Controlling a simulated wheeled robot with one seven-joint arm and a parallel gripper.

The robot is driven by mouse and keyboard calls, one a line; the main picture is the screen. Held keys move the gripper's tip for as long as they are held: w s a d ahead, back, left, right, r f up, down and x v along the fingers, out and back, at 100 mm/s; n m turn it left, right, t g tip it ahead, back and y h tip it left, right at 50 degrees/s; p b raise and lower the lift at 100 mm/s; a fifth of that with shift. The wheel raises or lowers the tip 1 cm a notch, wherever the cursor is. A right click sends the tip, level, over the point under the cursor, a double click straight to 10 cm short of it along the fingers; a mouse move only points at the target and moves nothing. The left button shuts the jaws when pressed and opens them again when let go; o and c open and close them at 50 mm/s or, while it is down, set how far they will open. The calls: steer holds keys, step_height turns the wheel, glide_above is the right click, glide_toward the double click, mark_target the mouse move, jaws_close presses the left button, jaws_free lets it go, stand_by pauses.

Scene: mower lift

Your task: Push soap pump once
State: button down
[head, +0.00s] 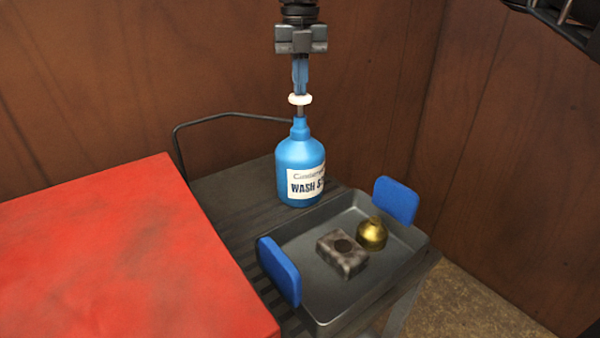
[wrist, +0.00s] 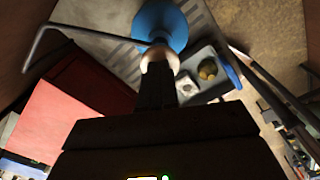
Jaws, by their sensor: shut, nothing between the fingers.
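A blue soap bottle (head: 300,165) with a white label reading "WASH" stands upright on a dark slatted cart (head: 235,195). Its white pump head (head: 300,99) sits on a thin stem above the bottle's neck. My gripper (head: 300,90) points straight down over the pump head, fingers together and empty. The fingertips are at the top of the pump head; I cannot tell for sure whether they touch it. In the wrist view the pump head (wrist: 159,60) shows just beyond the fingers (wrist: 156,80), with the blue bottle (wrist: 160,22) behind it.
A grey tray (head: 330,312) with blue handles stands in front of the bottle, holding a grey block (head: 342,254) and a brass piece (head: 371,233). A red surface (head: 120,260) is at left. A cart rail (head: 230,115) and brown walls (head: 380,100) lie behind.

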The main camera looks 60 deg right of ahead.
steer(key=shift+f+b, duration=0.8)
steer(key=shift+f, duration=0.25)
steer(key=shift+r, duration=0.15)
steer(key=shift+r+p, duration=1.25)
steer(key=shift+r, duration=1.2)
step_height(320, 180, up, 6)
steer(key=p, duration=0.2)
steer(key=shift+p, duration=0.3)
